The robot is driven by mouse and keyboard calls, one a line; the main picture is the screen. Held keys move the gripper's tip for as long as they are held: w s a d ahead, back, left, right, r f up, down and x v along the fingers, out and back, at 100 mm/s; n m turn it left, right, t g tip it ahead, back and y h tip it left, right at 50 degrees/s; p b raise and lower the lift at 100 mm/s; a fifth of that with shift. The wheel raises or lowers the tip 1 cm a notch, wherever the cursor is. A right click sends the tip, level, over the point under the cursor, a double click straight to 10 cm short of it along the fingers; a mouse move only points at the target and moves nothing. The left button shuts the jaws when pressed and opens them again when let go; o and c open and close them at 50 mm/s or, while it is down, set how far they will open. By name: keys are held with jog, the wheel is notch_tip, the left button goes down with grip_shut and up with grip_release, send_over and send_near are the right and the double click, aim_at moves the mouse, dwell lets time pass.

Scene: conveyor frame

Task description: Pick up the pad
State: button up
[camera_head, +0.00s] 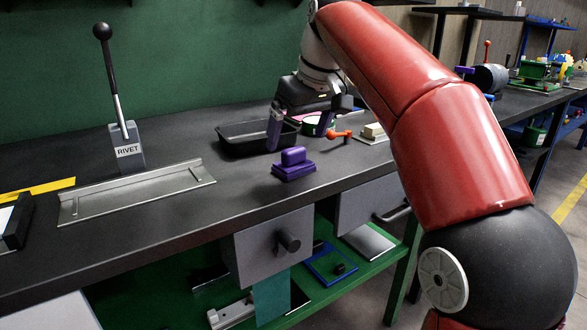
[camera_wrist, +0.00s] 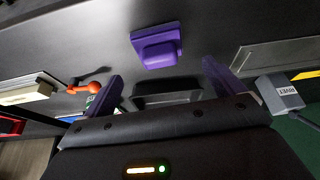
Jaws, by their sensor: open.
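The purple pad (camera_head: 293,170), a wider base with a raised rounded block on top, sits on the dark bench near its front edge. It also shows in the wrist view (camera_wrist: 157,45), upper middle. My gripper (camera_head: 299,128) is open and empty, with its purple-tipped fingers set wide apart. It hangs above and behind the pad, over the black tray. In the wrist view, the pad lies beyond the fingertips (camera_wrist: 162,68), roughly centred between them, and apart from them.
A black tray (camera_head: 232,147) stands behind the pad. An orange-handled lever (camera_head: 338,134) and a cream block (camera_head: 373,130) lie to the right. A metal plate (camera_head: 140,192) and a RIVET lever box (camera_head: 128,150) stand left. The bench around the pad is clear.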

aim_at(295, 149)
jog(key=b+x, duration=0.2)
jog(key=x, duration=0.3)
jog(key=shift+f, duration=0.45)
jog(key=c, duration=1.1)
jog(key=shift+o, duration=0.2)
jog(key=shift+r, duration=0.1)
